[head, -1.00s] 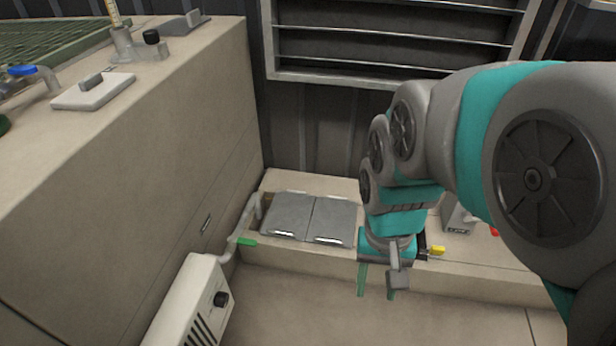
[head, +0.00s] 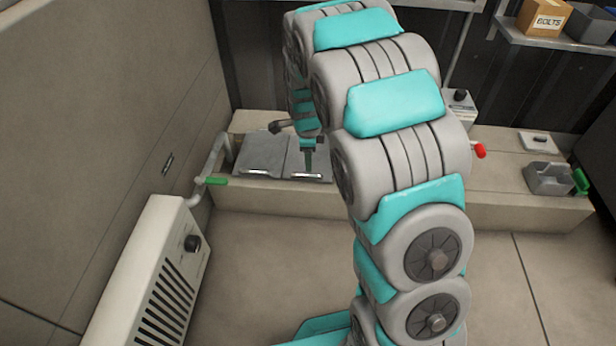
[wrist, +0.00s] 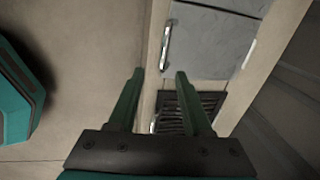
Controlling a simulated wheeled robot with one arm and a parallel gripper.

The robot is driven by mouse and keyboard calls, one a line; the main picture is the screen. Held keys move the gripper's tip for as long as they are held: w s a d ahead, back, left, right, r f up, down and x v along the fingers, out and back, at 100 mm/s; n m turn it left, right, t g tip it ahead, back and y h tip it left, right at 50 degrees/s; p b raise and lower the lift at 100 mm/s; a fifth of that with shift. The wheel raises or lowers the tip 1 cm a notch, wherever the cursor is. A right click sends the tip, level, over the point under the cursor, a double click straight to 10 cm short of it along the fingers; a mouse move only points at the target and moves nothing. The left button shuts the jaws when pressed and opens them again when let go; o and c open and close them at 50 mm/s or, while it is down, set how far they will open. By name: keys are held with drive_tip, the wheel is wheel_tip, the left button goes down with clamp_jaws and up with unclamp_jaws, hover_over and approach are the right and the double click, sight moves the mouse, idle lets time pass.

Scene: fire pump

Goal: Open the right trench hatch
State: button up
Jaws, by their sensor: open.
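Two grey hatch plates lie flat and shut side by side on the low ledge in the head view. The right trench hatch (head: 318,166) has a bright handle (head: 308,175) along its front edge; the left hatch (head: 262,152) has one too. My gripper (head: 309,165) hangs over the right hatch and covers part of it. In the wrist view my gripper (wrist: 158,73) is open, its two green fingers apart and nothing between them. A grey plate (wrist: 215,45) with a handle (wrist: 166,45) shows just beyond the fingertips; I cannot tell surely which hatch it is.
A dark slotted grate (wrist: 205,103) shows beside that plate, partly behind a finger. A pipe with a green lever (head: 216,181) and a white heater (head: 150,275) stand left. A grey box (head: 550,180) sits at the ledge's right. My arm hides the ledge's middle.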

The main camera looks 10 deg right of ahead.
sight(308, 176)
drive_tip(key=shift+m, duration=0.3)
drive_tip(key=f, duration=0.3)
drive_tip(key=w+f, duration=0.1)
drive_tip(key=f, duration=0.2)
drive_tip(key=w+f+b, duration=0.1)
drive_tip(key=f, duration=0.2)
drive_tip(key=shift+w+d, duration=0.15)
drive_tip(key=shift+w, duration=0.05)
drive_tip(key=shift+c, duration=0.2)
clamp_jaws()
idle(0.8)
